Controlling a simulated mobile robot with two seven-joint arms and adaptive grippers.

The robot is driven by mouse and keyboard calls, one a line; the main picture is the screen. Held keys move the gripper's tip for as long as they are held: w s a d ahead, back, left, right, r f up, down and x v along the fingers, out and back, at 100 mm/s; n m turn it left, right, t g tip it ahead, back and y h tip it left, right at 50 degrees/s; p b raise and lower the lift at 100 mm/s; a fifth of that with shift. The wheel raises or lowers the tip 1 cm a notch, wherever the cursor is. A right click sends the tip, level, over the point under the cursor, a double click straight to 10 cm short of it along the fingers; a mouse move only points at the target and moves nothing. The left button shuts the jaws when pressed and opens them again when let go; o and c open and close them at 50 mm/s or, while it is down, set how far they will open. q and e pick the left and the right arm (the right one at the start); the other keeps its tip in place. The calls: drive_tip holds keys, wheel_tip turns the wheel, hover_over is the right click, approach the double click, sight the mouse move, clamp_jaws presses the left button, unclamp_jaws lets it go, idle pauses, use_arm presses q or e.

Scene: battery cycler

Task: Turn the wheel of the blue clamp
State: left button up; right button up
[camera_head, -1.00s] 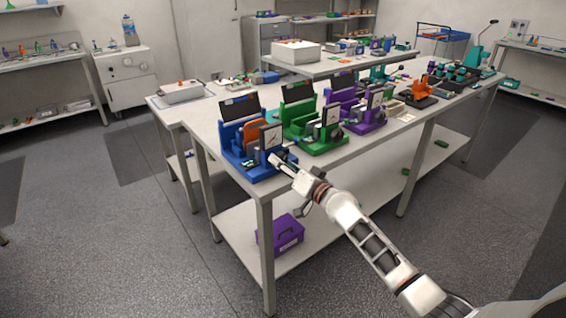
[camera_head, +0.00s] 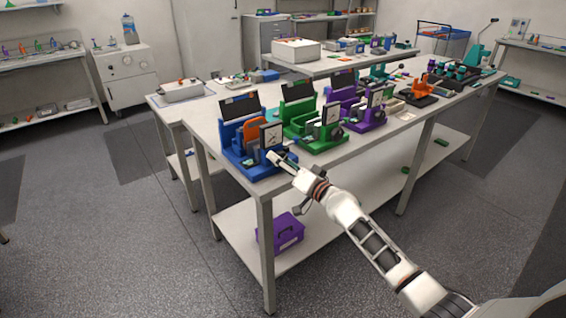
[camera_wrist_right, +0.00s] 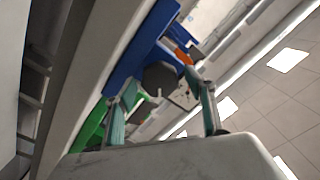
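The blue clamp (camera_head: 240,158) stands upright at the near left corner of the table, with an orange part (camera_head: 254,132) and a square plate (camera_head: 271,136) on it. My right gripper (camera_head: 272,156) is at the clamp's front right side. In the right wrist view its two teal fingers are apart, and the gripper (camera_wrist_right: 163,82) is open. The dark wheel (camera_wrist_right: 160,77) shows just beyond and between the fingertips, in front of the blue body (camera_wrist_right: 145,42). Whether a finger touches it I cannot tell. In the head view the gripper partly hides the wheel. My left gripper is out of view.
A green clamp (camera_head: 300,118) stands close to the right of the blue one, then a purple clamp (camera_head: 372,116). An orange device (camera_head: 420,97) is farther along. The table's front edge runs under my right arm. A purple box (camera_head: 281,232) lies on the lower shelf.

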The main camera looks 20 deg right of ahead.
drive_tip(key=shift+s, duration=0.1)
drive_tip(key=shift+s+d+f, duration=0.1)
drive_tip(key=shift+s, duration=0.15)
drive_tip(key=v, duration=1.1)
drive_tip(key=shift+s, duration=0.2)
drive_tip(key=shift+w, duration=0.1)
